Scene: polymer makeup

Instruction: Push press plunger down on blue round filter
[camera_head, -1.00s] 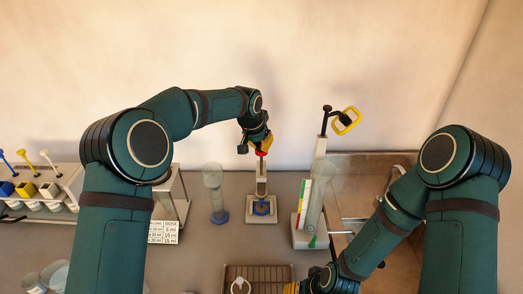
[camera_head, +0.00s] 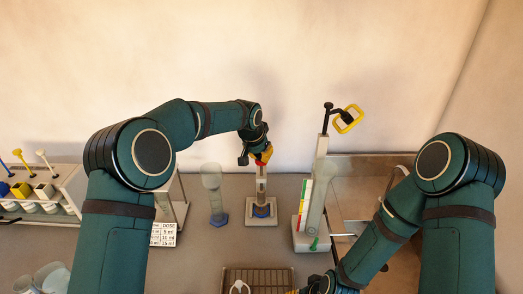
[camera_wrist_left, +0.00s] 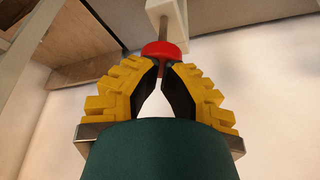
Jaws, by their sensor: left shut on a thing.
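The press (camera_head: 262,181) stands upright on a pale base in the middle of the counter. The blue round filter (camera_head: 261,211) sits low in the press, on its base. My left gripper (camera_head: 261,157) is above the press. In the left wrist view its yellow fingertips (camera_wrist_left: 165,66) are closed around the stem just at the red plunger knob (camera_wrist_left: 165,48). A thin metal rod runs from the knob into the pale press body (camera_wrist_left: 166,18). In the head view the gripper mostly hides the knob. My right gripper (camera_head: 292,291) barely shows at the bottom edge.
A clear cylinder with a blue foot (camera_head: 214,195) stands left of the press. A tall stand with a coloured scale (camera_head: 312,200) and a yellow ring handle (camera_head: 348,119) stands to the right. A wire rack (camera_head: 258,276) lies in front. A rack of small cups (camera_head: 40,190) is at far left.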

